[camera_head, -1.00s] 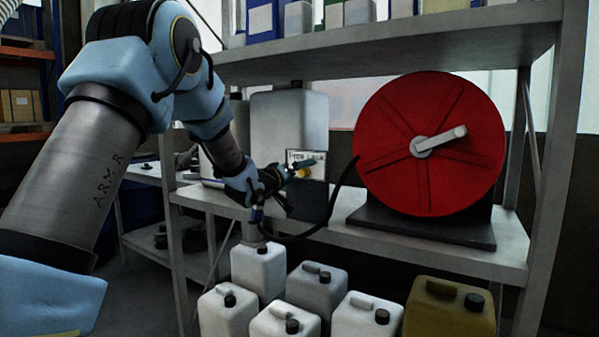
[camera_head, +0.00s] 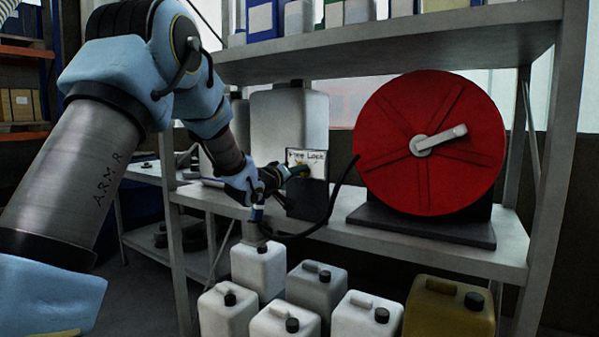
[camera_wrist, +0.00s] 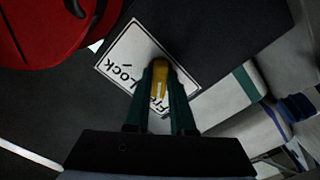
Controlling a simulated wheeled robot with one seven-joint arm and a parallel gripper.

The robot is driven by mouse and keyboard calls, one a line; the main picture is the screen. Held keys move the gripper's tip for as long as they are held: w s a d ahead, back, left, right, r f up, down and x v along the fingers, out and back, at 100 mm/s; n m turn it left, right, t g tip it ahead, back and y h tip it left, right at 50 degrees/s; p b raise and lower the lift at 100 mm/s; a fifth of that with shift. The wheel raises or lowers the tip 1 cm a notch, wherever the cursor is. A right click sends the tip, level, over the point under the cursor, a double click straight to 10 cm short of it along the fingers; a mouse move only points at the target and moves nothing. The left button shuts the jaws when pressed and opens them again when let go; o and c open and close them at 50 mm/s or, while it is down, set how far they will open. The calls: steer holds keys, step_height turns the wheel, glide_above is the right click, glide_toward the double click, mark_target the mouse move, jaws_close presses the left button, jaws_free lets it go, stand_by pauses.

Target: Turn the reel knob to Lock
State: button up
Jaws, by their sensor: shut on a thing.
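The yellow reel knob (camera_wrist: 158,80) sits on a dark box (camera_head: 307,196) on the shelf, at a white label (camera_head: 308,157) reading Free and Lock. The label also shows in the wrist view (camera_wrist: 120,52), turned at a slant. My gripper (camera_head: 292,172) is shut on the knob, with a teal finger on each side of it in the wrist view (camera_wrist: 160,85). A pale line on the knob lies near the word Free; I cannot tell its exact setting. The red reel (camera_head: 440,120) with its pale crank stands to the right.
A black hose (camera_head: 325,222) hangs between the reel and the gripper's area. A large white canister (camera_head: 290,115) stands behind the box. Several white jugs (camera_head: 258,270) and an ochre jug (camera_head: 445,310) stand below the shelf (camera_head: 420,251).

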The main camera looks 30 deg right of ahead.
steer(key=shift+c, duration=0.4)
steer(key=m+b, duration=0.1)
steer(key=b, duration=0.1)
steer(key=m+b, duration=0.1)
steer(key=shift+f+m+b, duration=0.4)
steer(key=m+b, duration=0.5)
steer(key=shift+s+m+b, duration=0.15)
steer(key=shift+m+b, duration=0.2)
steer(key=shift+m, duration=0.05)
steer(key=m+b, duration=0.5)
steer(key=m, duration=0.1)
steer(key=shift+d, duration=0.1)
steer(key=shift+r+m+b, duration=0.3)
steer(key=shift+m+b, duration=0.1)
steer(key=shift+m, duration=0.3)
steer(key=o, duration=1.6)
steer(key=shift+r, duration=0.1)
steer(key=shift+c, duration=0.2)
steer(key=shift+s, duration=0.1)
